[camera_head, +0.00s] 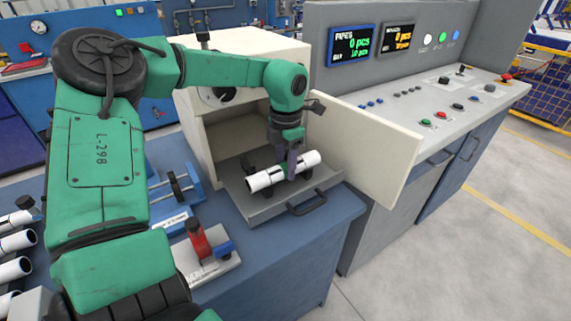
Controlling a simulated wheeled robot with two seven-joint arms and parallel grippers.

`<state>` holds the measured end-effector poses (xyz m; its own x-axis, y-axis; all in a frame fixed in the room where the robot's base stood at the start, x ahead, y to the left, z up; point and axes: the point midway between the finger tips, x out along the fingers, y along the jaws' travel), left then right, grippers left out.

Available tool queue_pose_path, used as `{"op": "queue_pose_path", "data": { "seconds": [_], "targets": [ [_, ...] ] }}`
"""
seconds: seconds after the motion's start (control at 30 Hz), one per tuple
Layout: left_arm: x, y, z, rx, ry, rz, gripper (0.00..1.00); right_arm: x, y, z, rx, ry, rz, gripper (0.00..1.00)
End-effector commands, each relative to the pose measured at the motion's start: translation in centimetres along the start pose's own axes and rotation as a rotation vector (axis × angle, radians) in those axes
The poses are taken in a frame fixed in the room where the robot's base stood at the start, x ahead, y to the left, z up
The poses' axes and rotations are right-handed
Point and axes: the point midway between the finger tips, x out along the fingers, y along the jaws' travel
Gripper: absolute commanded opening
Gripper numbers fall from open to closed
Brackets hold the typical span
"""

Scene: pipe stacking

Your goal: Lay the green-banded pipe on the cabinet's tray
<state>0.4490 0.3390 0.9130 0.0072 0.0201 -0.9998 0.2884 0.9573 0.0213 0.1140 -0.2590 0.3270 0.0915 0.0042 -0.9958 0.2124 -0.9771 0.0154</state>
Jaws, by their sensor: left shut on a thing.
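The green-banded pipe (264,180) is a short white tube with dark markings and a green band at its middle. It lies across the cabinet's grey tray (262,211), level with or just above the dark supports there. The tray has a black handle and is slid out of the open beige cabinet (196,118). My left gripper (291,170) points down over the pipe and is shut on its middle, hiding part of the band. Whether the pipe touches the supports cannot be told. My right gripper is not in view.
The cabinet door (365,150) stands open to the right of the tray. A blue clamp fixture (176,190) and a red-and-blue device (205,245) stand left on the blue bench. Several white pipes (16,243) lie at the left edge. A control console (430,100) is behind the door.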

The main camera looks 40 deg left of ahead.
Motion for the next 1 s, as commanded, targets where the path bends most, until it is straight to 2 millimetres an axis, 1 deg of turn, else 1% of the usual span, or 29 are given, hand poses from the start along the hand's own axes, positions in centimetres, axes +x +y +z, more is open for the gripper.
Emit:
{"op": "queue_pose_path", "data": {
  "seconds": [0.37,0.4,0.43,0.47,0.73,0.8,0.87,0.97,1.0],
  "targets": [
    [0.6,0.0,0.0,0.0,0.0,0.0,0.0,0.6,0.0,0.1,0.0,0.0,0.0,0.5],
    [0.5,0.0,0.0,0.0,0.0,0.0,0.64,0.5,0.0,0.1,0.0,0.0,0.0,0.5],
    [0.5,0.0,0.0,0.0,0.0,0.0,0.75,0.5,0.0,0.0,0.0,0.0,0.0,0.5],
    [0.5,0.0,0.0,0.0,0.0,0.0,0.83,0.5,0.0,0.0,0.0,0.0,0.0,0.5],
    [0.5,0.0,0.0,0.0,0.0,0.0,0.83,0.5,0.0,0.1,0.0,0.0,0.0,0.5],
    [0.3,0.0,0.0,0.0,0.0,0.001,0.83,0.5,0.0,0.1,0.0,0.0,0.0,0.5],
    [-0.4,0.0,0.1,0.0,-0.002,0.001,0.83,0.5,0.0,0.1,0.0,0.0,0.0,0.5],
    [-2.4,0.0,0.1,-0.001,-0.005,0.003,0.83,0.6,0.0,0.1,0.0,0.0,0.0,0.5],
    [-3.5,0.1,0.1,-0.002,-0.005,0.004,0.83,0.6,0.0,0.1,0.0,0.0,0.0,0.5]
  ]
}}
